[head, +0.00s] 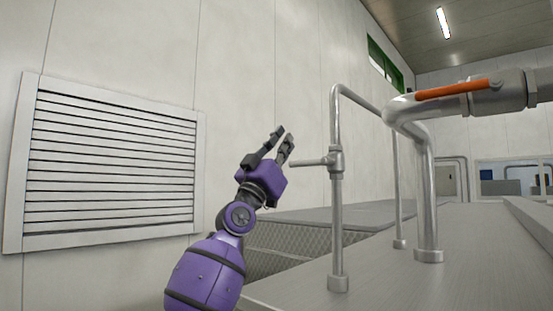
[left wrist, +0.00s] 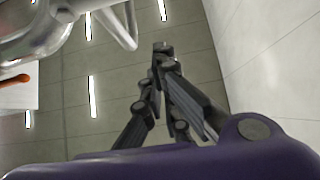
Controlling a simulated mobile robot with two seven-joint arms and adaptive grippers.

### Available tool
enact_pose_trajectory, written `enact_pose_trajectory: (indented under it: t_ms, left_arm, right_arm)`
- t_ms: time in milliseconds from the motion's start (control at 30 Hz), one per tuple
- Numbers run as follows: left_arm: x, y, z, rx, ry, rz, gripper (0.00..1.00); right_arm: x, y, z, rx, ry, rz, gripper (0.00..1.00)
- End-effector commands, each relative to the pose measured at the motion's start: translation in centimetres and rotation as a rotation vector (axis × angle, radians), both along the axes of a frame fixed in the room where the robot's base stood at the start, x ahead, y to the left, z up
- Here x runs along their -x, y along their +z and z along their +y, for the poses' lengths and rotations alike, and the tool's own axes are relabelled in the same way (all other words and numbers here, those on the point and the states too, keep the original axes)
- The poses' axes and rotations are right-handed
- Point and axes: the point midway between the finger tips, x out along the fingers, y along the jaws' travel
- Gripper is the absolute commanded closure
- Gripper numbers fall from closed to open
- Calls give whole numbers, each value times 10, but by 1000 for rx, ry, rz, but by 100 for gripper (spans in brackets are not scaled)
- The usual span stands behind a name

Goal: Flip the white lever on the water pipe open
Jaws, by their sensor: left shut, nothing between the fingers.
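A pale grey-white lever (head: 311,162) sticks out level to the left from a small valve body (head: 336,160) on a thin upright metal pipe (head: 337,225) in the head view. My left gripper (head: 284,136) is shut and empty, pointing up, just left of the lever's free end. Its fingertips are higher than the lever in the picture. Whether a finger touches the lever, I cannot tell. The left wrist view shows the shut fingers (left wrist: 163,52) against the ceiling; I cannot make out the lever there. My right gripper is not in view.
An orange lever (head: 452,90) sits on a thick pipe (head: 428,190) at the right; it also shows in the left wrist view (left wrist: 14,81). A slatted vent (head: 201,170) is on the wall at left. A mesh-sided structure (head: 285,250) stands behind the pipes.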

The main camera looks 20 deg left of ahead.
Motion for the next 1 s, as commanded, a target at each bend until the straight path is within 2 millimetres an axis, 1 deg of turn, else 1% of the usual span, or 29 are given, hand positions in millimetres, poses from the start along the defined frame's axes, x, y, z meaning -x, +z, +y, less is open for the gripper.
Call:
enact_pose_trajectory:
  t_ms: [33, 100, 133, 167, 300, 500, 833, 1000]
  left_arm:
    - [-9, 3, -2, 0, 0, 4, 100]
    - [-16, 8, -5, 0, 1, 6, 100]
    - [-21, -5, -5, -1, 1, 11, 100]
    - [-23, -10, -6, 0, 0, 12, 100]
    - [-30, -25, -9, 0, 0, 11, 100]
    - [-31, -26, -10, 0, 0, 4, 100]
    - [-30, -25, -10, 2, 0, 3, 100]
    - [-37, -27, -11, 19, -1, 10, 100]
  right_arm:
    - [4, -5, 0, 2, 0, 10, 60]
    - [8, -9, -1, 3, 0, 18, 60]
    - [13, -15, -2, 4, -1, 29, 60]
    - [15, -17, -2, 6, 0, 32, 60]
    - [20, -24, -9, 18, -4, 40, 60]
    - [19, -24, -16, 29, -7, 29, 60]
    - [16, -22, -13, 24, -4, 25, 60]
    - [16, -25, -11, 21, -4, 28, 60]
